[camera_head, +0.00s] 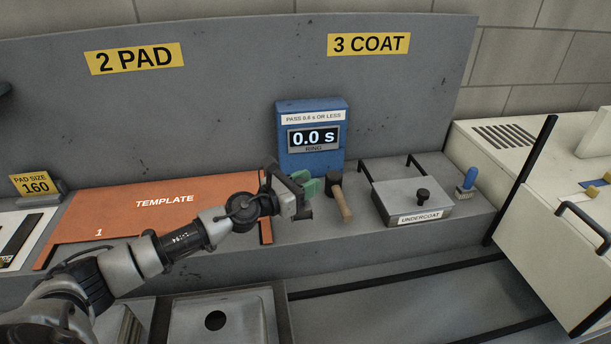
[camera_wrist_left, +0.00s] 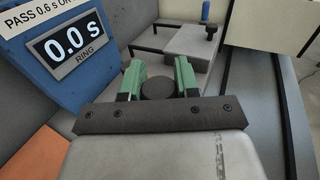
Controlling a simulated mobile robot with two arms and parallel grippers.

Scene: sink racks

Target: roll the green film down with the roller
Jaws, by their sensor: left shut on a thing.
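My left gripper (camera_head: 312,186) has green fingers and reaches over the bench in front of the blue timer. It is shut on the dark round head of a mallet (camera_head: 345,203), whose pale wooden handle points toward the front edge. I can make out neither a roller nor a green film in these views. My right gripper is not in view.
The blue timer (camera_head: 310,164) reading 0.0 s stands close behind the gripper. An orange template board (camera_head: 165,200) lies left, a lidded undercoat tray (camera_head: 400,186) right, then a blue-handled brush (camera_head: 467,182). A sink basin (camera_head: 240,304) is in front, below the bench.

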